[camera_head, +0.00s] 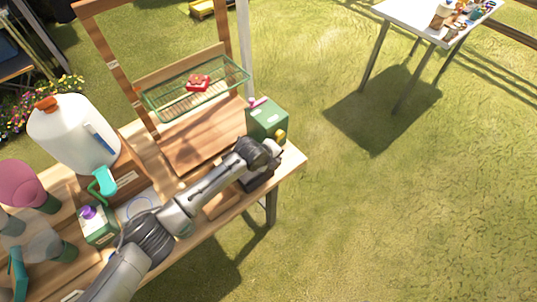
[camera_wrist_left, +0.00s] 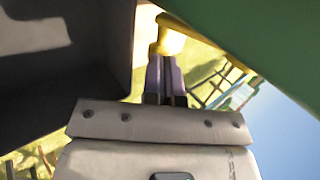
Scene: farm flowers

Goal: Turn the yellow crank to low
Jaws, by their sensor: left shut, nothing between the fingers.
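The yellow crank (camera_head: 281,135) shows as a small yellow piece on the right side of the green box (camera_head: 266,113), at the right end of the wooden table. In the left wrist view the yellow crank (camera_wrist_left: 171,38) is just beyond my fingertips, beside a large green surface (camera_wrist_left: 260,35). My left gripper (camera_wrist_left: 165,60) is shut and empty, its tips at or very near the crank; I cannot tell whether they touch. In the head view my left arm reaches across the table to the box, and its wrist hides the fingers. My right gripper is not in view.
A dark box (camera_head: 259,180) sits under my left wrist. A wooden frame with a green wire basket (camera_head: 165,101) holding a red item stands behind. A white jug (camera_head: 72,135) and a green carton with a purple cap (camera_head: 97,226) are at left.

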